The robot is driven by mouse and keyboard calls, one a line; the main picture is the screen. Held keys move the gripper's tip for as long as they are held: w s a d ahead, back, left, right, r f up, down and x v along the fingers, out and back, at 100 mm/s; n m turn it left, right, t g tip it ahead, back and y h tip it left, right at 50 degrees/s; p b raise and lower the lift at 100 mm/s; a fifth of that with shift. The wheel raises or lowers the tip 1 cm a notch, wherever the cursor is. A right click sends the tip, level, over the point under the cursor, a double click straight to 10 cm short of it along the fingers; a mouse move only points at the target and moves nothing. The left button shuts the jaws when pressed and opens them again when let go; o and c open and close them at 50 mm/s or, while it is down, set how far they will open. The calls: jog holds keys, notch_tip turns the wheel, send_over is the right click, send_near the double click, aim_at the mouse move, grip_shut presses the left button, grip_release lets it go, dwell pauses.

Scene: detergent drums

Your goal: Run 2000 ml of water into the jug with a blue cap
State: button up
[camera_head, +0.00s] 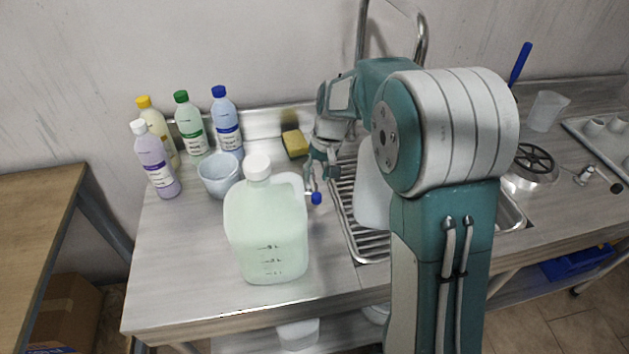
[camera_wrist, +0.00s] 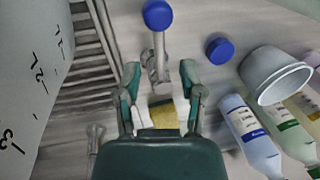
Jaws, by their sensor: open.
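A pale translucent jug (camera_wrist: 28,62) with black volume marks stands close beside my gripper in the wrist view. In the head view it stands at the sink (camera_head: 372,200), partly behind my arm. Its mouth and water level are hidden. A loose blue cap (camera_wrist: 219,48) lies on the counter beside the bowl. My gripper (camera_wrist: 160,78) is open and empty, its fingers on either side of a metal stem that ends in a blue knob (camera_wrist: 157,14). The knob also shows in the head view (camera_head: 316,198), just below my gripper (camera_head: 320,172). I cannot tell whether the fingers touch the stem.
A greenish jug with a white cap (camera_head: 265,235) stands at the front of the counter. A grey bowl (camera_head: 219,180), several detergent bottles (camera_head: 227,125) and a yellow sponge (camera_head: 294,143) are at the left and back. The tall faucet (camera_head: 421,40) rises behind my arm. The front-left counter is clear.

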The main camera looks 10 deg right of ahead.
aim_at(312, 184)
jog(key=shift+a+f, duration=0.15)
jog(key=shift+f, duration=0.6)
jog(key=shift+a+f, duration=0.15)
jog(key=shift+f, duration=0.55)
grip_shut()
jog(key=shift+a+m+t, duration=0.15)
jog(key=shift+a+m, duration=0.2)
jog(key=shift+m, duration=0.4)
jog(key=shift+a+m+t, duration=0.15)
jog(key=shift+a+m, duration=0.2)
jog(key=shift+m, duration=0.4)
grip_release()
jog(key=shift+r, duration=0.1)
